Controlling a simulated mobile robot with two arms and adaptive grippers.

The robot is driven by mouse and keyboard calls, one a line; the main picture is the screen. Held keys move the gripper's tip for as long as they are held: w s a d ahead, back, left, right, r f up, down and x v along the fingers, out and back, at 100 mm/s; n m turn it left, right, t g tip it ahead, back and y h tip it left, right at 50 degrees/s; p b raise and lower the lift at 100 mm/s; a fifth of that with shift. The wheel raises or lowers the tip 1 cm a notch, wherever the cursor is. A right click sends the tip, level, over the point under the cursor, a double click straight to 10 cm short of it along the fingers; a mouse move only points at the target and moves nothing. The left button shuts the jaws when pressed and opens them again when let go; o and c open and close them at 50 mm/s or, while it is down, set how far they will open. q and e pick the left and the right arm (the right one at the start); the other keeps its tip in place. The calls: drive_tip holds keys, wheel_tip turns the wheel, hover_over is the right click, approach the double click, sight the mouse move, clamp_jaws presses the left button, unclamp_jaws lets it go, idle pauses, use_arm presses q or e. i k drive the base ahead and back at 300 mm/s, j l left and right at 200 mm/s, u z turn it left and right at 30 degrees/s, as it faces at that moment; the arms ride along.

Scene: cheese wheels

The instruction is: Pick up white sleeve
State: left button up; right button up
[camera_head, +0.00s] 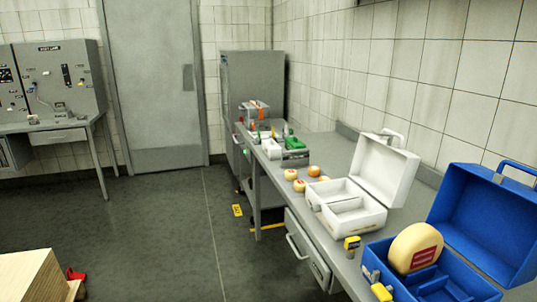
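I cannot clearly make out a white sleeve. A small white item (271,149) sits beside a green-and-grey item (293,146) toward the far end of the long grey bench (262,192), too small to identify. An open white case (345,222) with divided compartments stands on the bench, its lid raised; its compartments look empty. Several small round cheeses (314,171) lie on the bench beyond it. Neither of my grippers is in view.
An open blue case (490,222) at the near right holds a large cheese wheel (415,248) with a red label. A grey cabinet (252,80) stands behind the bench. A control desk (60,125) stands at left. The floor (160,230) between is mostly clear.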

sight(273, 150)
drive_tip(key=i+j+u, duration=0.15)
drive_tip(key=i+j, duration=0.15)
drive_tip(key=i, duration=0.2)
drive_tip(key=i+j+u, duration=0.2)
drive_tip(key=i, duration=0.3)
drive_tip(key=i+j+u, duration=0.15)
drive_tip(key=i, duration=0.35)
drive_tip(key=i+z, duration=0.15)
drive_tip(key=i, duration=0.45)
drive_tip(key=i+j+z, duration=0.15)
drive_tip(key=i, duration=0.45)
drive_tip(key=i+j+z, duration=0.15)
drive_tip(key=i, duration=0.45)
